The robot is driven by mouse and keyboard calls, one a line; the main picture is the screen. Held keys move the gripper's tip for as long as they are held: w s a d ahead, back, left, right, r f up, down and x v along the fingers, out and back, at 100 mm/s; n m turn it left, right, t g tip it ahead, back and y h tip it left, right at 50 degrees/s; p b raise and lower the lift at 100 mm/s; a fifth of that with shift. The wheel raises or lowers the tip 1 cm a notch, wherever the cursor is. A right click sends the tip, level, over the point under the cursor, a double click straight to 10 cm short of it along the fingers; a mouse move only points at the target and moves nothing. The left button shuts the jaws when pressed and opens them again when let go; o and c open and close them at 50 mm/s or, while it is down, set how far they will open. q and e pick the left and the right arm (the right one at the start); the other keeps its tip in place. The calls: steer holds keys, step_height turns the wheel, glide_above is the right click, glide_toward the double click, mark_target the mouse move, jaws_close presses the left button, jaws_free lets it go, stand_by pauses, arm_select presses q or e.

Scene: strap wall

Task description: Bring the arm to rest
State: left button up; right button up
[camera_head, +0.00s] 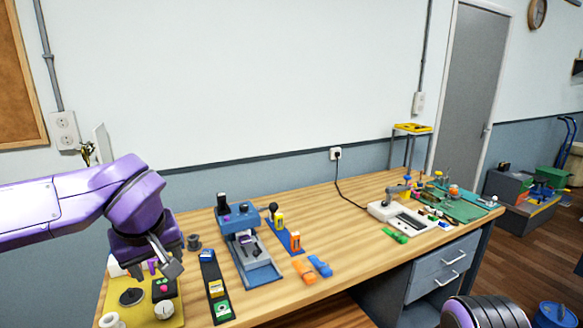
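My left arm comes in from the left, purple with dark joints. Its gripper (165,262) points down over the left end of the wooden workbench (330,215), above a yellow board (142,300). One grey finger block shows clearly; the gap between the fingers is hard to make out, and I cannot tell if anything is held. A dark ribbed part with purple edges at the bottom right looks like part of my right arm. My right gripper is out of view.
A blue fixture (250,245) stands mid-left on the bench, with a dark strip (213,285) beside it. Orange and blue pieces (312,268) lie to its right. A white device (402,215) and green mat (462,205) are farther right. The bench's middle back is clear.

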arm_select(q)
steer(key=w+a+f+n+t+y+b, duration=0.1)
steer(key=w+a+f+n+t+y, duration=0.15)
steer(key=f, duration=0.65)
steer(key=w+a+f+n+t+y, duration=0.15)
steer(key=f+n, duration=0.25)
steer(key=f, duration=0.4)
steer(key=s+d+f+m+h, duration=0.1)
steer(key=s+f, duration=0.3)
steer(key=f, duration=0.8)
steer(key=s+a+f+m+g+b, duration=0.1)
steer(key=s+f+m+g, duration=0.1)
steer(key=s+f, duration=0.8)
steer(key=s+a+f+m+g+h+b, duration=0.1)
steer(key=s+a+f+m+g+b, duration=0.1)
steer(key=s+f, duration=0.9)
steer(key=s+m+g, duration=0.1)
steer(key=s+m, duration=0.1)
steer(key=s, duration=0.4)
steer(key=shift+s+a+h, duration=0.2)
steer(key=shift+s+h, duration=0.1)
steer(key=shift+s, duration=0.1)
